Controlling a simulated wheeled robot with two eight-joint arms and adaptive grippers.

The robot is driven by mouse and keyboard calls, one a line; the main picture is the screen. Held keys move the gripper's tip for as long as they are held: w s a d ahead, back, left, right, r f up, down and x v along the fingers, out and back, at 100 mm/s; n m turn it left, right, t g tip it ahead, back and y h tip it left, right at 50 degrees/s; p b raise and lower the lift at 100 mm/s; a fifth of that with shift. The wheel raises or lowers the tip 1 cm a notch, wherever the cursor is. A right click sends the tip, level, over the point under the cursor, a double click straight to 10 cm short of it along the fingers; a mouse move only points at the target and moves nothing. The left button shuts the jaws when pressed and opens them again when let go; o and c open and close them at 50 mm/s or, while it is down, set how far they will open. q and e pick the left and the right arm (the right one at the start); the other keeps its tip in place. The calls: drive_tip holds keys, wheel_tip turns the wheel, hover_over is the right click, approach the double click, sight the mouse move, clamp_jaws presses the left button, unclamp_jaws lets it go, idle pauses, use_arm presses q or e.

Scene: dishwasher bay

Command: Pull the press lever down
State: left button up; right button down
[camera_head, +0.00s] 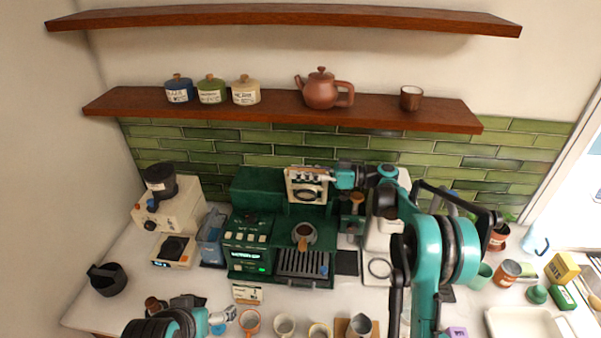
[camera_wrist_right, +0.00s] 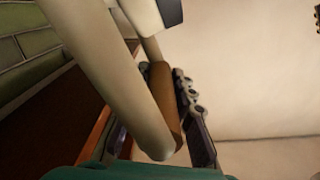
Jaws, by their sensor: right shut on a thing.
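My right gripper (camera_head: 308,174) is raised in front of the tiled wall, above the green coffee machine (camera_head: 258,188) in the head view. In the right wrist view it is shut on the press lever, with the lever's brown wooden grip (camera_wrist_right: 165,105) between its fingers. A thick cream bar (camera_wrist_right: 105,70) runs beside the grip. The cream press (camera_head: 381,238) stands right of the coffee machine. My right arm hides much of it, so how the lever joins it cannot be seen. My left gripper (camera_head: 222,317) is low at the bottom left, its fingers unclear.
A cream grinder (camera_head: 165,206) and a blue pitcher (camera_head: 211,240) stand left of the coffee machine. A wooden shelf (camera_head: 270,113) with jars and a teapot (camera_head: 322,90) hangs above.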

drive_tip(key=s+a+f+n+b, duration=0.1)
drive_tip(key=s+f+n+b, duration=0.3)
drive_tip(key=s+b, duration=0.3)
drive_tip(key=shift+s+a+f, duration=0.15)
drive_tip(key=shift+a+f, duration=0.1)
drive_tip(key=shift+f, duration=0.3)
drive_tip(key=c, duration=1.3)
unclamp_jaws()
drive_tip(key=s+d, duration=0.1)
drive_tip(key=d, duration=0.6)
drive_tip(key=shift+s+d, duration=0.15)
drive_tip(key=shift+s, duration=0.1)
